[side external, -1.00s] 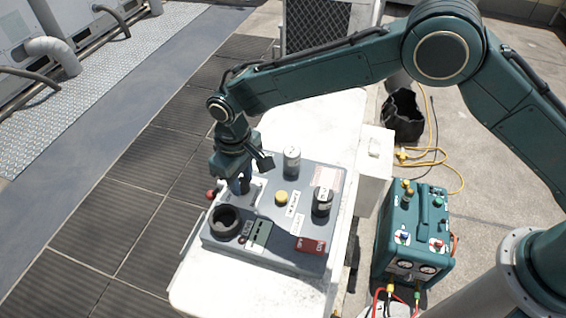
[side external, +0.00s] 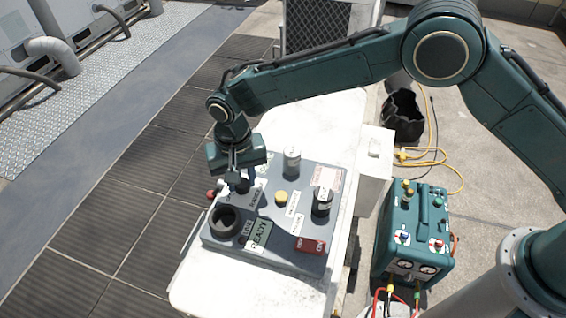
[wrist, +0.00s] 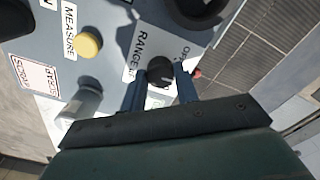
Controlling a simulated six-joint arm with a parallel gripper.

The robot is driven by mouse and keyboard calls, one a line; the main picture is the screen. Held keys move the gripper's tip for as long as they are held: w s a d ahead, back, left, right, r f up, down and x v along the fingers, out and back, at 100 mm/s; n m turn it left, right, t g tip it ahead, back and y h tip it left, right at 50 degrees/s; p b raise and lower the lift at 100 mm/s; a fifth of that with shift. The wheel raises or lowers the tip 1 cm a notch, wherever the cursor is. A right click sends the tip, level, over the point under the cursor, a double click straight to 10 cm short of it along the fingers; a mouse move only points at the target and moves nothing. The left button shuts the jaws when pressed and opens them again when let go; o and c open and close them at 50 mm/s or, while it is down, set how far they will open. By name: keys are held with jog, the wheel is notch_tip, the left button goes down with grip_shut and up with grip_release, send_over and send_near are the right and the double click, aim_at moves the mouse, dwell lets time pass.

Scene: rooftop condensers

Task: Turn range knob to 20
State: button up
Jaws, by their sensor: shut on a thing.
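The range knob (wrist: 161,71) is a small dark round knob on a grey panel, beside the RANGE label (wrist: 143,50) in the wrist view. My gripper (wrist: 160,88) is shut on it, with one blue finger on each side. In the side external view my gripper (side external: 240,184) points down at the panel's back left, and the knob is mostly hidden behind the fingers. A light mark shows on the knob in the wrist view. The scale numbers around it are mostly hidden, so I cannot tell its setting. A small display (side external: 257,232) on the panel appears to read READY.
The grey panel (side external: 285,262) lies on a white surface (side external: 205,290). It carries a yellow MEASURE button (side external: 281,197), a dark round socket (side external: 226,221), a red block (side external: 311,245) and two cylinders (side external: 292,161) (side external: 322,201). A teal gauge unit (side external: 412,235) stands at right.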

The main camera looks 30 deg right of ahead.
aim_at(242, 182)
jog(key=shift+m, duration=0.5)
jog(key=o, duration=1)
jog(key=shift+r, duration=0.2)
notch_tip(242, 182, up, 14)
jog(key=shift+f, duration=0.2)
